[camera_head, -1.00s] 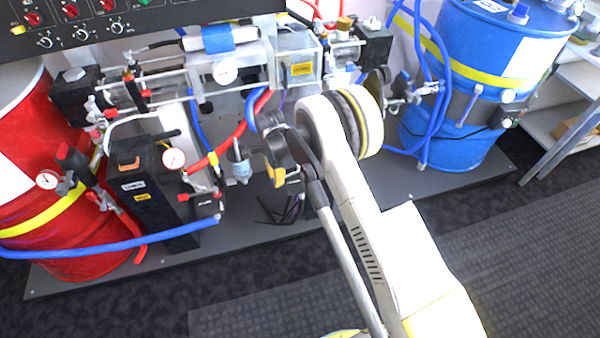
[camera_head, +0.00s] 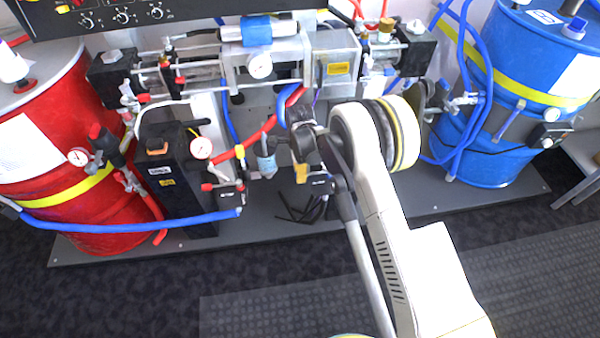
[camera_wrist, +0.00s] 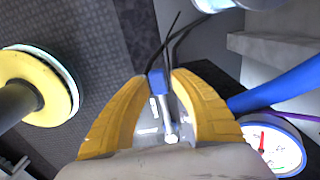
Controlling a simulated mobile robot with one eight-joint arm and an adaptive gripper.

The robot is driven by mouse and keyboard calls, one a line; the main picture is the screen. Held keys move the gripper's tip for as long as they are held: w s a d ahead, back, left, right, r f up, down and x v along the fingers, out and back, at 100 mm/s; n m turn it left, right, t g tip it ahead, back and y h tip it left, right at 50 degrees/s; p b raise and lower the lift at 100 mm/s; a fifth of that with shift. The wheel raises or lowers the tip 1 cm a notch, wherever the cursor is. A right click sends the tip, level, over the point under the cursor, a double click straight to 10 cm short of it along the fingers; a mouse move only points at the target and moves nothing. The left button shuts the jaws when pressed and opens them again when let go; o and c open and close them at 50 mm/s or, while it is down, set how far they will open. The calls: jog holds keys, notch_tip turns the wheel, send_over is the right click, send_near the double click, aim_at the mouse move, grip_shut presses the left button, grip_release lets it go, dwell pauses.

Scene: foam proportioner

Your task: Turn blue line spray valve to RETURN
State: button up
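My gripper (camera_wrist: 160,76) points at a small valve with a blue handle (camera_wrist: 157,84) in the wrist view. The handle stands between the two yellow fingertips, with narrow gaps at its sides, so the gripper looks open around it. A silver stem and a grey valve body (camera_wrist: 150,118) show between the fingers. In the head view my gripper (camera_head: 302,172) is at the lower middle of the machine, beside a black valve block (camera_head: 321,184). The blue handle is hidden there by my arm. Its RETURN marking cannot be read.
A gauge (camera_wrist: 275,148) and a blue hose (camera_wrist: 282,86) lie close right of my gripper in the wrist view. A red-handled valve (camera_head: 226,190), black pump box (camera_head: 178,180), red drum (camera_head: 60,150) and blue drum (camera_head: 515,90) surround the machine. The front floor is clear.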

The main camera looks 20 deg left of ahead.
jog(key=shift+o, duration=0.6)
notch_tip(320, 180, up, 12)
dwell(1.4)
